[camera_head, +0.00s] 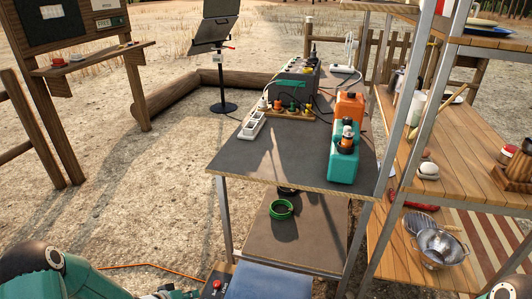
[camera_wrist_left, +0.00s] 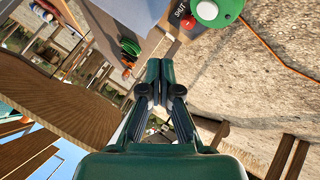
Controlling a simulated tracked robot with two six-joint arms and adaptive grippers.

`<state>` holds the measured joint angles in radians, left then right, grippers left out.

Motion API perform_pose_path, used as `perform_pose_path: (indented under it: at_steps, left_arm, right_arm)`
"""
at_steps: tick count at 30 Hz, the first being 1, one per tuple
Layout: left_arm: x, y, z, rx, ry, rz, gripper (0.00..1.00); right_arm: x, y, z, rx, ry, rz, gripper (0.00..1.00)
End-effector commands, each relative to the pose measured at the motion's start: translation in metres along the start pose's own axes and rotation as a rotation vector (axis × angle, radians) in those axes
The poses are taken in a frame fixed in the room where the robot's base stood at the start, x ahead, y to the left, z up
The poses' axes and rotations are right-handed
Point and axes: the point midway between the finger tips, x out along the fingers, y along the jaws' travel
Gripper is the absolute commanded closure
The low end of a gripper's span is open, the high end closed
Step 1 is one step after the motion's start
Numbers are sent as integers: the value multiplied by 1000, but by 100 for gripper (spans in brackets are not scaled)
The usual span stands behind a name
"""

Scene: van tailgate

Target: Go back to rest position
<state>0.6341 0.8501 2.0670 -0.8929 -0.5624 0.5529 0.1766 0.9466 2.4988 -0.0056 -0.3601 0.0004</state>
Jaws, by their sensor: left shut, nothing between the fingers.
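A red button (camera_head: 216,284) sits on a small dark box (camera_head: 211,293) at the bottom edge of the head view, beside the blue-grey surface. I cannot read a pump label on it. In the left wrist view, a red button (camera_wrist_left: 188,22) shows on a dark panel with white lettering near the top. My left gripper (camera_wrist_left: 160,68) has its dark green fingers together, with nothing between them. Its tips are apart from that button in the picture. In the head view only parts of my left arm show at the lower left. My right gripper is not in view.
Wooden shelves (camera_head: 475,190) stand at the right. An orange cable (camera_head: 150,265) lies on the ground. Open gravel lies at the left.

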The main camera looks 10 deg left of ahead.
Motion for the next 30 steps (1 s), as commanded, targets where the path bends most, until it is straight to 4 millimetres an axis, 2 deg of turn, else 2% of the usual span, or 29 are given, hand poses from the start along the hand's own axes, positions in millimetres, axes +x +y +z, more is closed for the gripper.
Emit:
perform_pose_path:
  at_steps: [3, 5, 8, 9, 11, 12, 15, 18, 21, 23, 24, 25, 30]
  left_arm:
    - [11, 30, 3, 44, -21, 43, 100]
    - [18, 55, 14, 65, -51, 75, 100]
    - [25, 100, 54, 49, -142, 104, 100]
    - [25, 116, 76, 38, -190, 97, 100]
    - [21, 132, 111, 28, -268, 72, 100]
    - [15, 138, 133, 23, -318, 45, 100]
    - [-3, 141, 179, 21, -429, -25, 100]
    - [-24, 134, 215, 19, -524, -97, 100]
    - [-47, 120, 241, 10, -607, -167, 100]
    - [-57, 114, 250, 31, -646, -193, 100]
    - [-59, 116, 247, 83, -652, -175, 100]
    - [-70, 124, 238, 77, -648, -176, 100]
    - [-96, 144, 218, 73, -646, -176, 100]
  right_arm:
    - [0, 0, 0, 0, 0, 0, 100]
    - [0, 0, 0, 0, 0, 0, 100]
    - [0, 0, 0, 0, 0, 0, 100]
    - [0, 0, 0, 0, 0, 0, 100]
    - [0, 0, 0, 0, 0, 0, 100]
    - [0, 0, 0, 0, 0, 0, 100]
    - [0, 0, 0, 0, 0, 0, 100]
    - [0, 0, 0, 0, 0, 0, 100]
    - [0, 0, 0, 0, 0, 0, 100]
    - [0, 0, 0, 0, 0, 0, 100]
    - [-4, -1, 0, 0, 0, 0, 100]
    - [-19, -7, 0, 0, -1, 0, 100]
    - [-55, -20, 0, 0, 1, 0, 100]
